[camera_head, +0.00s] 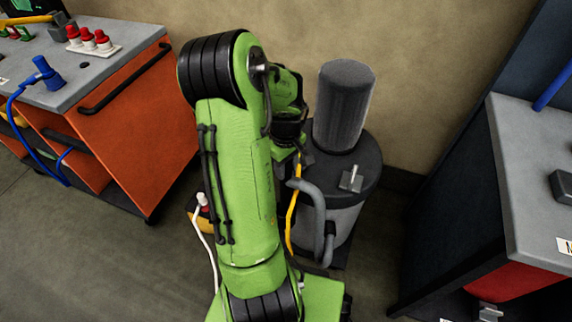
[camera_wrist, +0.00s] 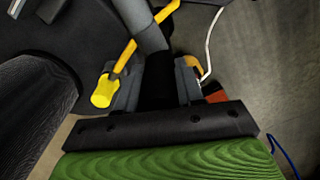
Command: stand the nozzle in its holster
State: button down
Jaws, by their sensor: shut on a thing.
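My gripper (camera_wrist: 160,72) points down beside a drum-shaped vacuum cleaner (camera_head: 345,215). In the wrist view its grey fingers are shut on a dark piece (camera_wrist: 159,84), apparently the nozzle, at the end of a grey hose (camera_wrist: 150,34). The hose (camera_head: 312,198) curves beside the drum in the head view. There my arm hides the gripper and the nozzle. A short grey tube (camera_head: 329,243) at the drum's lower side may be the holster; I cannot tell for sure. No clear holster opening shows in the wrist view.
A yellow bar (camera_wrist: 130,50) with a round yellow end lies close by the left finger. A white cord (camera_head: 208,243) with a red-and-white plug runs left of my arm. An orange workbench (camera_head: 140,125) stands left and a grey-topped bench (camera_head: 530,180) right.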

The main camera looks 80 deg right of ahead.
jog(key=shift+f, duration=0.2)
jog(key=shift+f+b, duration=1.75)
jog(key=shift+f, duration=0.15)
jog(key=c, duration=0.6)
grip_release()
notch_tip(320, 180, up, 16)
jog(key=p, duration=0.6)
jog(key=shift+w, duration=0.1)
